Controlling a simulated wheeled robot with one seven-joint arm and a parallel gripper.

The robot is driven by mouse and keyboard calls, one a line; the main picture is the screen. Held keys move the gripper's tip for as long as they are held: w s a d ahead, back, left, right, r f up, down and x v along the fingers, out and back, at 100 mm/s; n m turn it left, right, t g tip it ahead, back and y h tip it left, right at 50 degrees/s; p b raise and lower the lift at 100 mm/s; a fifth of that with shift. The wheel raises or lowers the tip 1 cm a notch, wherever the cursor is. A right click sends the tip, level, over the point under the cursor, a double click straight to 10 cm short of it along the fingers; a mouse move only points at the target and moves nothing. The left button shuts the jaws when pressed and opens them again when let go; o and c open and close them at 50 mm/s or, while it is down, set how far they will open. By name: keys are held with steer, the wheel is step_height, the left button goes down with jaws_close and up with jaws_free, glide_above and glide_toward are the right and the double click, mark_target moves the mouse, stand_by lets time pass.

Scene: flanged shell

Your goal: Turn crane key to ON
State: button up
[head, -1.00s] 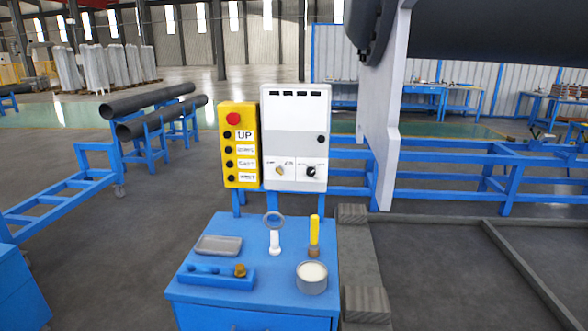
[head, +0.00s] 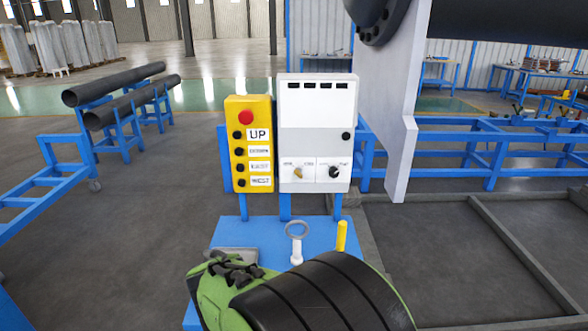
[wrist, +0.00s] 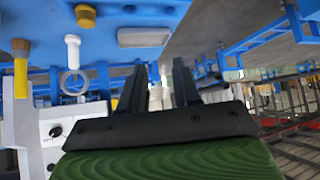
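The crane key is probably the brass-coloured knob (head: 298,173) at the lower left of the white control box (head: 315,115). A black knob (head: 334,172) is on its right, and it also shows in the wrist view (wrist: 56,131). The small labels by the knobs are too blurred to read. My gripper (wrist: 158,67) is open and empty, its two black fingers apart. In the wrist view, which looks upside down, the box is left of the fingers, apart from them. In the head view my green and black arm fills the bottom middle, below the box.
A yellow button box (head: 249,145) hangs left of the white box. A white upright plate (head: 402,120) stands at right.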

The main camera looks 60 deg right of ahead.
steer(key=s+d+m+g+h+p, duration=0.15)
steer(key=d+h, duration=0.25)
steer(key=d, duration=0.7)
steer(key=n+t+h+p, duration=0.3)
steer(key=n+h+p, duration=0.2)
steer(key=n+h, duration=0.15)
glide_toward(298, 175)
steer(key=shift+y, duration=0.25)
steer(key=p+x, duration=0.7)
steer(key=x, duration=0.1)
steer(key=shift+d+r, duration=0.2)
steer(key=shift+d, duration=0.2)
steer(key=shift+w+d+f, duration=0.1)
steer(key=shift+w+d, duration=0.15)
steer(key=shift+d, duration=0.1)
jaws_close()
